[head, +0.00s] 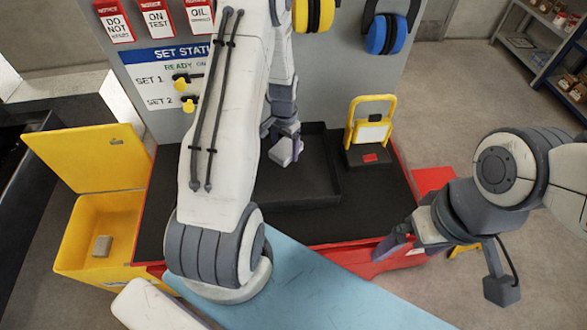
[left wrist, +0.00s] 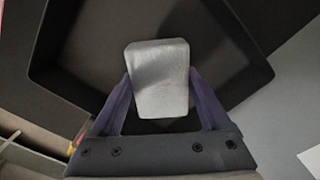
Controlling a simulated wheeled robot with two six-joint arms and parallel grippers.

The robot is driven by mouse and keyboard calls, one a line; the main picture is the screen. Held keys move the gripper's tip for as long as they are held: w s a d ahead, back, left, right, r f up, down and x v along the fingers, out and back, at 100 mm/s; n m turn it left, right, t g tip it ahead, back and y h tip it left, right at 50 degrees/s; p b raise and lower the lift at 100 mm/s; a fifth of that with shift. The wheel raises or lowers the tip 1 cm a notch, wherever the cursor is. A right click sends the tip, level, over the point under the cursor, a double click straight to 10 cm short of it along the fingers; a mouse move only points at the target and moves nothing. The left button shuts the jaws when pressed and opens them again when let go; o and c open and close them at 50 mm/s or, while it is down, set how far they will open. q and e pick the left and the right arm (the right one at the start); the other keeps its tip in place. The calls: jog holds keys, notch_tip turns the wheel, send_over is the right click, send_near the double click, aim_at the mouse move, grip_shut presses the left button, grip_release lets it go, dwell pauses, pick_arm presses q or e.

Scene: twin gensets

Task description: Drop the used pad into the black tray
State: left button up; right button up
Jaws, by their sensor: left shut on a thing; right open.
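The used pad is a light grey block (head: 287,152). It also shows in the left wrist view (left wrist: 158,78), held between two purple-grey fingers. My left gripper (head: 290,146) is shut on it, over the black tray (head: 318,190). In the left wrist view the tray's floor and rim (left wrist: 75,95) lie behind the pad, and the pad appears apart from the floor, though the exact gap is hard to tell. My left arm hides the tray's left part in the head view. My right gripper (head: 400,245) is open and empty near the red cart's front right edge.
A yellow bin (head: 75,235) with its lid up stands at the left, with a grey-beige block (head: 102,246) inside. A yellow-framed stand (head: 370,130) is right of the tray. A sign board (head: 165,75) with blue and yellow ear defenders (head: 385,34) rises behind.

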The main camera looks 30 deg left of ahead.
pick_arm(q)
jog(key=shift+f+b, duration=0.4)
jog(key=shift+f, duration=0.55)
jog(key=o, duration=1.2)
jog(key=shift+c, duration=0.2)
jog(key=shift+r, duration=0.1)
jog(key=shift+r, duration=0.5)
notch_tip(320, 180, up, 9)
jog(key=shift+r+b, duration=0.2)
jog(key=shift+b, duration=1)
